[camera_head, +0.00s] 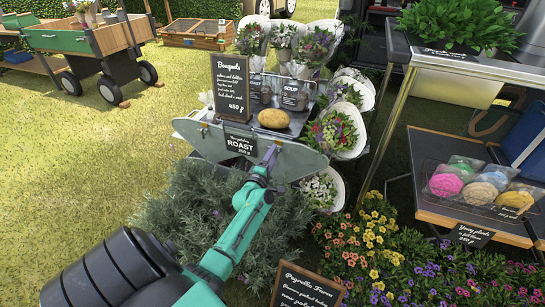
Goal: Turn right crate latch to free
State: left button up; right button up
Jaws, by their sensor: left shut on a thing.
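I cannot make out a crate latch in this view. A low wooden crate (208,43) with a framed lid stands far back on the grass; any latch on it is too small to tell. My left gripper (271,152), at the end of a green and black arm, reaches up to the front of a grey metal stand (294,164), just right of a black "ROAST" sign (240,145). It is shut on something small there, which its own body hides. My right gripper is not in view.
The stand bears a potato-like item (273,118), a "Bouquets" sign (231,88) and wrapped bouquets (335,134) at its right. Lavender (185,215) and flowers (375,245) crowd below. A metal table (480,68) stands right. Open grass (60,150) lies left.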

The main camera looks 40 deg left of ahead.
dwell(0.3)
pick_arm(q)
jog(key=o, duration=1.4)
jog(key=shift+c, duration=0.2)
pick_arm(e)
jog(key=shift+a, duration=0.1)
pick_arm(q)
jog(key=p+v, duration=0.4)
jog(key=v, duration=1)
jog(key=shift+s, duration=0.3)
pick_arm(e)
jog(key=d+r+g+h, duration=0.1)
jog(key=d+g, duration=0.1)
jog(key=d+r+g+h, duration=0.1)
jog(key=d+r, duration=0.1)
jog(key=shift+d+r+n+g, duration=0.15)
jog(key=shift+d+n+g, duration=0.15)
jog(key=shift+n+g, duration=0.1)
pick_arm(q)
jog(key=shift+d, duration=0.15)
